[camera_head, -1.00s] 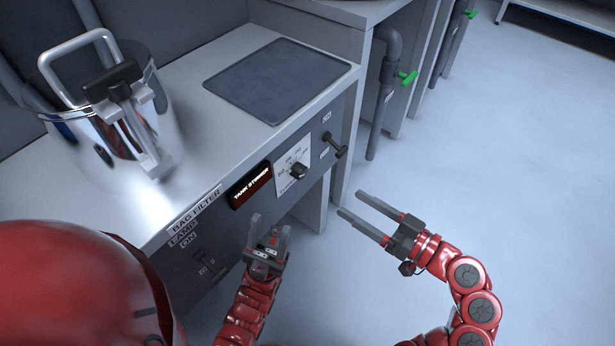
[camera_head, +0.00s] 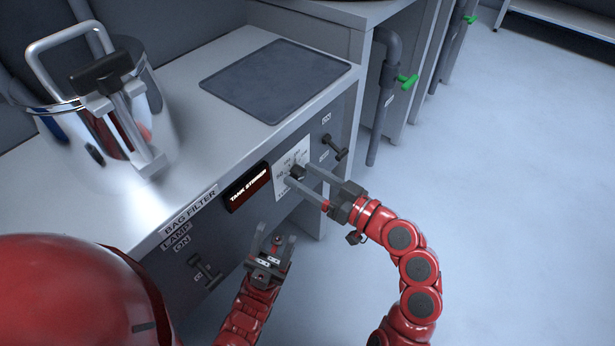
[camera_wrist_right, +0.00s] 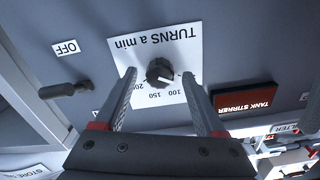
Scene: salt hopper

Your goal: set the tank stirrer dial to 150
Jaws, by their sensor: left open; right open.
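The tank stirrer dial is a black knob (camera_wrist_right: 159,71) on a white plate (camera_wrist_right: 165,48) marked "TURNS a min", upside down in the right wrist view. A pale mark on the knob points lower right there, near the 100 side; its exact reading is unclear. The knob (camera_head: 297,171) also shows on the front panel in the head view, partly covered. My right gripper (camera_head: 298,174) is open, its fingers (camera_wrist_right: 160,76) on either side of the knob with gaps. My left gripper (camera_head: 274,236) is open and empty in front of the panel, lower left of the dial.
A steel pot (camera_head: 105,120) and dark mat (camera_head: 276,78) are on the counter. The floor at right is free.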

